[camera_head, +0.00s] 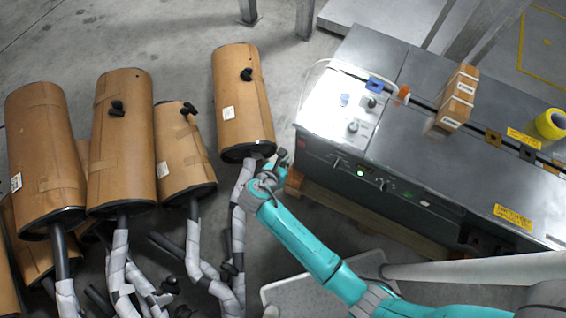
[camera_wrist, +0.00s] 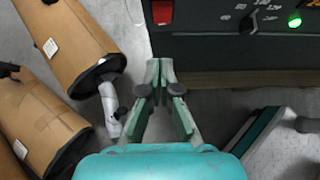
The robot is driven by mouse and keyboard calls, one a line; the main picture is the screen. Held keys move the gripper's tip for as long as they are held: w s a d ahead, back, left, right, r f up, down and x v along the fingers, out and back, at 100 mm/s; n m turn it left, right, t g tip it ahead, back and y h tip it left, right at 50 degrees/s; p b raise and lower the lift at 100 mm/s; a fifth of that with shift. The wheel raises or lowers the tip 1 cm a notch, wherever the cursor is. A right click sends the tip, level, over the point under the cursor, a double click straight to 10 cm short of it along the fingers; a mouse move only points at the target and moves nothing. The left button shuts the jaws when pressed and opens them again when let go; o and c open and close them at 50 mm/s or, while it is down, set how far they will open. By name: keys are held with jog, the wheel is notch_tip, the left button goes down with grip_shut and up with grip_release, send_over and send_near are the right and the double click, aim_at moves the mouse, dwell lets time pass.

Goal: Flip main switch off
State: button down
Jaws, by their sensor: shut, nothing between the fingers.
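The red main switch (camera_wrist: 162,12) is on the left end of the dark front panel (camera_wrist: 215,50) of the machine, at the top of the wrist view. In the head view the red switch (camera_head: 301,144) is small, at the machine's left front corner. I cannot tell from its face which way it is set. A green light (camera_wrist: 295,22) glows on the same panel. My gripper (camera_wrist: 160,66) is shut and empty, with its fingertips just below the switch in the picture and apparently apart from it. In the head view my gripper (camera_head: 283,158) is beside that corner.
A black knob (camera_wrist: 247,25) is right of the switch. Cardboard-wrapped mufflers (camera_head: 243,100) with wrapped pipes stand left of my arm. A box (camera_head: 458,97) and yellow tape roll (camera_head: 551,124) are on the machine top. A wooden pallet (camera_head: 400,230) shows under the machine.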

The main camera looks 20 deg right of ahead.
aim_at(300, 142)
jog(key=w+d+f, duration=0.2)
jog(key=w+d, duration=0.1)
jog(key=w+d+f, duration=0.1)
jog(key=w+d, duration=0.1)
jog(key=shift+w+d+r, duration=0.1)
jog(key=shift+w+d, duration=0.3)
jog(key=shift+w+d+r, duration=0.1)
jog(key=shift+w+d, duration=0.1)
jog(key=shift+r, duration=0.1)
dwell(0.3)
jog(key=shift+r, duration=0.7)
jog(key=shift+a, duration=0.1)
